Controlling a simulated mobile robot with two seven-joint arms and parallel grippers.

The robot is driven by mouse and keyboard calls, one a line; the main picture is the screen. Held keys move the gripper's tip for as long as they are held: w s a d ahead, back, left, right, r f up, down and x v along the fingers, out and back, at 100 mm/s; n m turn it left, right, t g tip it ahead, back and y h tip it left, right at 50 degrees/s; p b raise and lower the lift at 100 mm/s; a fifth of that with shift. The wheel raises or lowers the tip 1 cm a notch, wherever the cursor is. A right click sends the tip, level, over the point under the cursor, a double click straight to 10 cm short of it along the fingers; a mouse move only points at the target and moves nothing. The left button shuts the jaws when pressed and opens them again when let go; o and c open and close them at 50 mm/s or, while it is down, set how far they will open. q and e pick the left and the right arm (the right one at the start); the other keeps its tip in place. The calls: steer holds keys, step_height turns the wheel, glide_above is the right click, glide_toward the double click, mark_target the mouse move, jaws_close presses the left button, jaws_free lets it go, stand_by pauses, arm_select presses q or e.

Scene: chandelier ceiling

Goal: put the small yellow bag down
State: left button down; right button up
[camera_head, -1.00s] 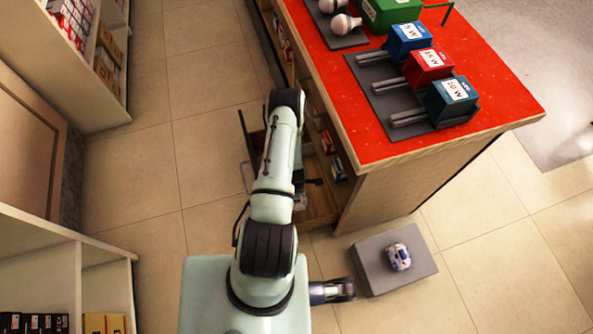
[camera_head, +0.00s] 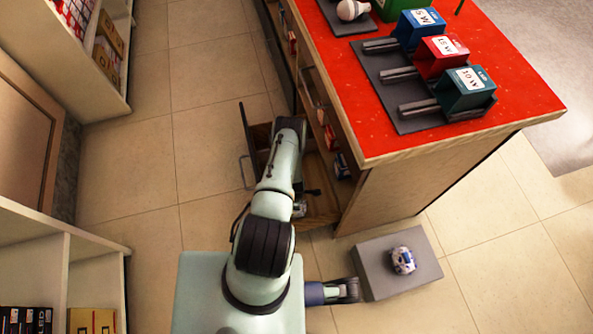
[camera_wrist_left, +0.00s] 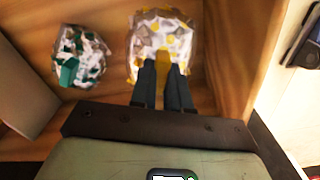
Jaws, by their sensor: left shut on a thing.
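The small yellow bag (camera_wrist_left: 160,28), white and yellow and crinkled, is in the left wrist view inside a wooden drawer or shelf space (camera_wrist_left: 232,50). My left gripper (camera_wrist_left: 164,68) is shut on the near part of the bag. Whether the bag touches the wood beneath is not clear. In the head view my left arm reaches down beside the red-topped counter (camera_head: 385,148), and its fingers and the bag cannot be made out there. The fingers of my right gripper cannot be made out.
A white and green bag (camera_wrist_left: 80,55) lies left of the yellow one. In the head view, colored boxes, including a dark green one (camera_head: 467,90), stand on the counter. A blue and white object (camera_head: 403,260) sits on a grey block (camera_head: 370,268). Shelves (camera_head: 70,270) stand left; floor between is clear.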

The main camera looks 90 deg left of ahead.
arm_select(q)
step_height(320, 180, down, 5)
steer(key=shift+r+b, duration=0.2)
steer(key=shift+b, duration=0.7)
steer(key=shift+r, duration=0.1)
arm_select(e)
steer(key=shift+w+d+f+t+h, duration=0.3)
steer(key=shift+w+d+f, duration=0.4)
steer(key=shift+w+f, duration=0.3)
arm_select(q)
steer(key=c, duration=1.5)
jaws_free()
steer(key=o, duration=0.4)
arm_select(e)
steer(key=shift+s+f, duration=0.2)
